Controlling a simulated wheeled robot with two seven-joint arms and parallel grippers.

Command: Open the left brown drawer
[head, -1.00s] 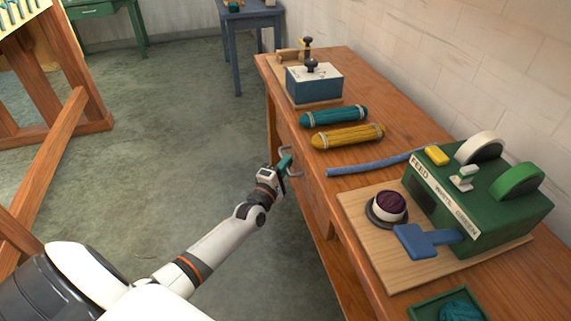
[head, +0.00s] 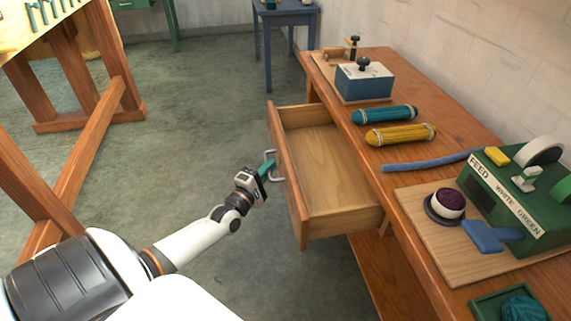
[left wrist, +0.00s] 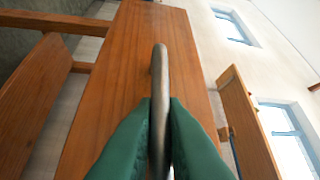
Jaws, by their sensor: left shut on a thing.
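The brown drawer (head: 327,160) stands pulled out from the front of the wooden workbench in the head view, and its visible inside is empty. Its metal handle (head: 270,163) is on the front panel. My left gripper (head: 265,169) is at this handle. In the left wrist view its green fingers (left wrist: 159,135) are shut on the grey handle bar (left wrist: 159,75), with the brown drawer front (left wrist: 115,75) behind it. My right gripper is in neither view.
The workbench (head: 445,205) carries a teal skein (head: 384,115), a yellow skein (head: 400,135), a blue bar (head: 430,162), a blue box (head: 363,83) and a green machine (head: 515,195). A wooden frame (head: 85,165) stands at left. Floor between is clear.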

